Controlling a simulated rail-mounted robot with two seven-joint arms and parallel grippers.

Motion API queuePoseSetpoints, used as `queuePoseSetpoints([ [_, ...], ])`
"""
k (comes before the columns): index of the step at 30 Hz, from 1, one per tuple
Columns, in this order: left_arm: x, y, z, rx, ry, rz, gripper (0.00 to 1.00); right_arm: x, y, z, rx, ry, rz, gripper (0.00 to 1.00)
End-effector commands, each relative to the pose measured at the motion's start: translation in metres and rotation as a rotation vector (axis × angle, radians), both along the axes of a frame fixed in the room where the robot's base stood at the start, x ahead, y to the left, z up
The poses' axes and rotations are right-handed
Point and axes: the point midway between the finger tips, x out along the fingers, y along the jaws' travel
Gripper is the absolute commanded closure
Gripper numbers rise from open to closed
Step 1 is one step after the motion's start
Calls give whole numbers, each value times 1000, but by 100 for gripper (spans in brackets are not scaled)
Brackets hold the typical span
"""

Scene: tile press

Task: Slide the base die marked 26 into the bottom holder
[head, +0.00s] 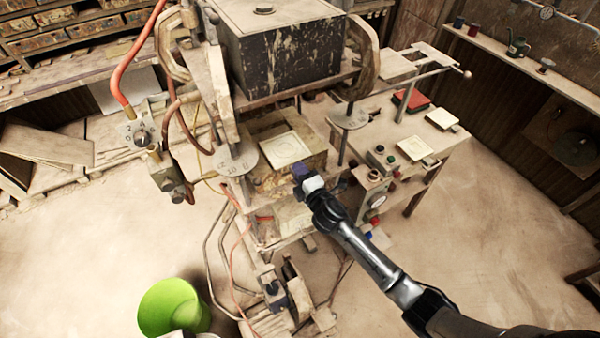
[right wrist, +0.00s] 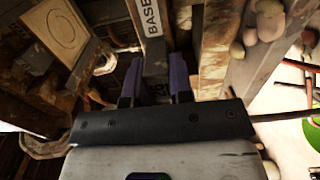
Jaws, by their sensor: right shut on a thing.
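My right gripper (head: 304,178) is at the front of the press, at the front right edge of a worn block with a cream square plate (head: 285,148) on top. In the right wrist view its two purple fingers (right wrist: 155,82) are closed on a dark, narrow part. A white label reading BASE (right wrist: 152,18) lies just beyond the fingers, on what appears to be the base die. The number 26 is not clearly readable. A lower cream surface (head: 292,217) shows below the gripper in the press. I cannot tell which part is the bottom holder. My left gripper is not in view.
The press's dark upper block (head: 283,55) hangs over the plate. A side table with a button panel (head: 382,160) and cream tiles (head: 416,148) stands at the right. Hoses and a green bin (head: 172,306) are at the lower left. Floor at the right is clear.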

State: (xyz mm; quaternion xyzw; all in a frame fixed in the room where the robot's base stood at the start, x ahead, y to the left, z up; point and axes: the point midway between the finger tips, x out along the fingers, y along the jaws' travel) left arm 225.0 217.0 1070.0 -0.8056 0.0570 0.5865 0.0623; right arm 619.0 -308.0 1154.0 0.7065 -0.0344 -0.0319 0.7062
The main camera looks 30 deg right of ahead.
Motion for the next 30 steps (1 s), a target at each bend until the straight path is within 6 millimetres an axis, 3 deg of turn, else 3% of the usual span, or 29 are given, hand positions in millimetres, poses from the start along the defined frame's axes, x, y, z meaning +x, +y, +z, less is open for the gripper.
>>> queuePoseSetpoints([
  [21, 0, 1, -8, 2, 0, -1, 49, 28, -3, 3, -1, -6, 1, 100],
  [30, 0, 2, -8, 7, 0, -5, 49, 30, -3, 3, 0, -5, 1, 100],
])
